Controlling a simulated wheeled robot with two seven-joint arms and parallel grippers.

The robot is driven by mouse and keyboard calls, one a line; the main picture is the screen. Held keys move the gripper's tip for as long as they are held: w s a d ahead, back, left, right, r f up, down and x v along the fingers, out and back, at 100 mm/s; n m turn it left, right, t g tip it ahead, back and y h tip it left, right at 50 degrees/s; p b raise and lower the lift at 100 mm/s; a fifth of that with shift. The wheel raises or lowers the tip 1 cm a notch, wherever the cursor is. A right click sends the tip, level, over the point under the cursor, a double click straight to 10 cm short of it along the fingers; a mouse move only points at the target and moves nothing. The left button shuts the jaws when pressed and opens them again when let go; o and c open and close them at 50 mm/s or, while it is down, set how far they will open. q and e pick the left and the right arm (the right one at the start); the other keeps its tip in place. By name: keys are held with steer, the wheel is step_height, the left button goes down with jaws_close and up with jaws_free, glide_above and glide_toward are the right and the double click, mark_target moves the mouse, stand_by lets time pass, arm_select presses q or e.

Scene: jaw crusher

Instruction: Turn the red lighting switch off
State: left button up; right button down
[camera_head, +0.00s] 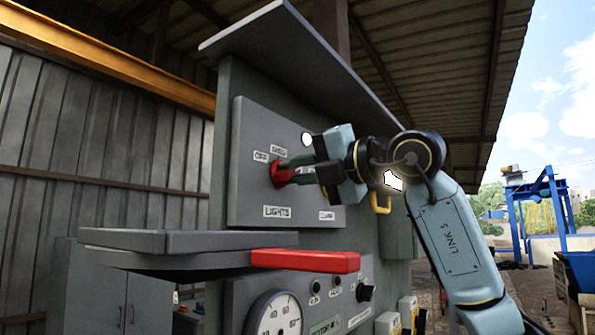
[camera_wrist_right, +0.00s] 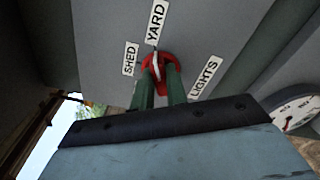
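The red lighting switch (camera_head: 279,174) is a round rotary knob on the grey panel (camera_head: 243,195), with OFF at its left and LIGHTS below in the head view. My right gripper (camera_head: 287,170) reaches it from the right. In the right wrist view, its two green fingers (camera_wrist_right: 160,88) lie close on either side of the handle of the red switch (camera_wrist_right: 158,66). They appear shut on it, though the contact is partly hidden. The white pointer mark seems to face the YARD label (camera_wrist_right: 156,22); SHED (camera_wrist_right: 130,58) is to its left. My left gripper is out of view.
A grey lever with a red grip (camera_head: 305,261) sticks out below the switch panel. Below are a round gauge (camera_head: 276,318) and a small black knob (camera_head: 366,292). A sloped hood (camera_head: 300,45) overhangs the panel. A yellow handle (camera_head: 381,203) is at the right side.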

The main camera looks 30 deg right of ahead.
steer(key=shift+n, duration=0.3)
steer(key=n+p, duration=0.1)
steer(key=n, duration=0.3)
steer(key=shift+r+n, duration=0.1)
steer(key=shift+n, duration=0.2)
steer(key=n+p, duration=0.1)
steer(key=n, duration=0.5)
steer(key=shift+n, duration=0.3)
steer(key=n+p, duration=0.1)
steer(key=n, duration=0.5)
steer(key=shift+a+p, duration=0.1)
steer(key=shift+p, duration=0.25)
steer(key=n+p, duration=0.1)
steer(key=n, duration=0.5)
steer(key=shift+s, duration=0.1)
steer(key=shift+a, duration=0.1)
steer(key=c, duration=1.4)
jaws_free()
